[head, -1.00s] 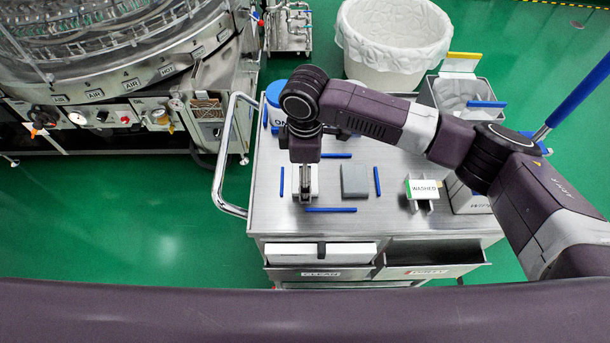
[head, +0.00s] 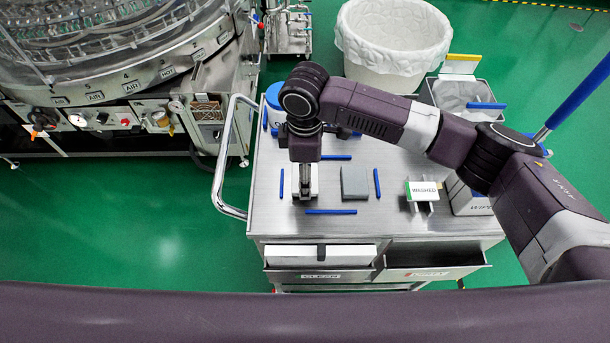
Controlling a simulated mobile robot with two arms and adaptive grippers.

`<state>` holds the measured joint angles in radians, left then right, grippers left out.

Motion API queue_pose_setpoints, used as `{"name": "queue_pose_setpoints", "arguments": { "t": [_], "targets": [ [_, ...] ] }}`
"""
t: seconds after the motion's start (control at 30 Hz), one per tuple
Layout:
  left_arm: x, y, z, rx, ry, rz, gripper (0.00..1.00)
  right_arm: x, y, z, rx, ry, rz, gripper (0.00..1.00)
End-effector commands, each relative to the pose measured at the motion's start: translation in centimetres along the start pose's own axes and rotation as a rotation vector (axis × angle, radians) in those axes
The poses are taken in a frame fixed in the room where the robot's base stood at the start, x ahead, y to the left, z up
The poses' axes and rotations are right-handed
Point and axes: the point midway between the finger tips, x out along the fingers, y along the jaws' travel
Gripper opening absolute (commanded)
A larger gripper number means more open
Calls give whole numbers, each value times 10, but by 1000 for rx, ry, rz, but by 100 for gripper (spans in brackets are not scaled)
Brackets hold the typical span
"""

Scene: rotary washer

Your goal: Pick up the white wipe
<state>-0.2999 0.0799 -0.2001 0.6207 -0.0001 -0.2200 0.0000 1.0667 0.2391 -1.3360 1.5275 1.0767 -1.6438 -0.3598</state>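A small white wipe (head: 314,184) lies on the steel cart top, between two blue bars. My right gripper (head: 305,192) comes down from above over it, and its fingers cover the middle of the wipe. The fingers look close together, but the view from above hides whether they are closed on the wipe. Contact between the fingers and the wipe cannot be made out. My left gripper is not in view.
A grey block (head: 354,182) sits just right of the wipe, framed by blue bars. A WASHED sign (head: 423,189) stands farther right. Drawers (head: 320,254) are open at the cart's front. A lined white bin (head: 392,45) stands behind. The rotary washer (head: 120,60) is left.

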Motion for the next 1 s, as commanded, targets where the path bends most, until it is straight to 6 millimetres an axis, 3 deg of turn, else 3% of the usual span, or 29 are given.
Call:
{"name": "queue_pose_setpoints", "arguments": {
  "t": [0.17, 0.5, 0.7, 1.0],
  "targets": [
    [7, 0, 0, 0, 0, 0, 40, -29, 2, -1, 0, 3, 5, 48],
    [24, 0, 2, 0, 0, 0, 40, -126, 1, -1, -1, 3, 6, 48],
    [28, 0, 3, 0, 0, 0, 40, -170, 1, 0, 1, 1, 4, 48],
    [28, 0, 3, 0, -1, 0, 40, -190, 0, 0, 1, 0, 1, 48]
  ]
}}
